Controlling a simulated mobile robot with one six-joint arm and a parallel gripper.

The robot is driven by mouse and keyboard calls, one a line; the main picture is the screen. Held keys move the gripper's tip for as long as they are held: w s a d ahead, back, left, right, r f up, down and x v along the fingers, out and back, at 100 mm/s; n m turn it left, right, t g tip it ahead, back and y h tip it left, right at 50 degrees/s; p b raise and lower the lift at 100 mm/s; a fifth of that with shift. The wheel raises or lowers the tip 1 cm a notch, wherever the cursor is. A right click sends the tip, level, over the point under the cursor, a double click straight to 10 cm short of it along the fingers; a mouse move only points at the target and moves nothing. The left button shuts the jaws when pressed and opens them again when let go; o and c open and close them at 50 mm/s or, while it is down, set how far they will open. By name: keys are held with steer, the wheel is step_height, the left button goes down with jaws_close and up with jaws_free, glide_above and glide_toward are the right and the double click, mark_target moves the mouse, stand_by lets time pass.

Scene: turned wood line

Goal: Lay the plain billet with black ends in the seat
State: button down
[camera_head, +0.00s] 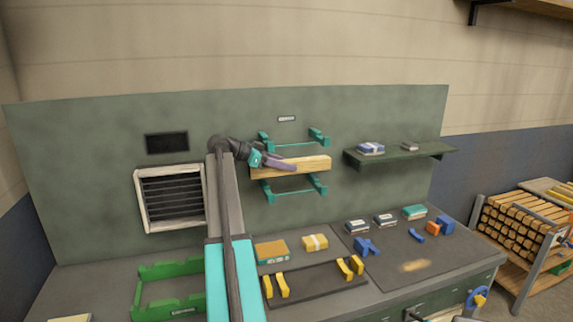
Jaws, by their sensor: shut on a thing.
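My gripper (280,162) has purple fingers and is shut on a long pale wooden billet (308,165). The billet lies roughly level in front of the teal wall rack (288,194), between its upper and lower arms. I cannot make out black ends on it at this size. Whether it touches the rack cannot be told. Two cradles are on the bench below: a dark base with yellow uprights (316,284) at centre, and a green cradle (141,300) at the left, partly hidden by my arm. Both look empty. Which one is the seat is not clear.
A wall shelf (432,155) juts out right of the rack. An orange box (272,251) and a yellow box (315,242) stand behind the yellow cradle. Blue blocks (367,246) and small boxes lie on the bench's right. A timber rack (513,229) stands far right.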

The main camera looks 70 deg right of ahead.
steer(key=shift+s+d+r, duration=0.25)
steer(key=shift+s+d, duration=0.25)
steer(key=shift+a+f, duration=0.15)
steer(key=shift+f, duration=0.65)
steer(key=shift+s+d+f+b, duration=0.15)
steer(key=shift+d+f, duration=0.05)
steer(key=shift+f, duration=0.75)
steer(key=shift+s+d+f+b, duration=0.15)
steer(key=shift+f, duration=0.75)
steer(key=shift+w+a+f, duration=0.1)
steer(key=shift+w+a, duration=0.05)
steer(key=shift+a, duration=0.05)
steer(key=shift+d+f+b, duration=0.25)
steer(key=shift+f+b, duration=0.3)
steer(key=shift+a, duration=0.15)
steer(key=shift+f, duration=0.15)
steer(key=c, duration=1.1)
jaws_free()
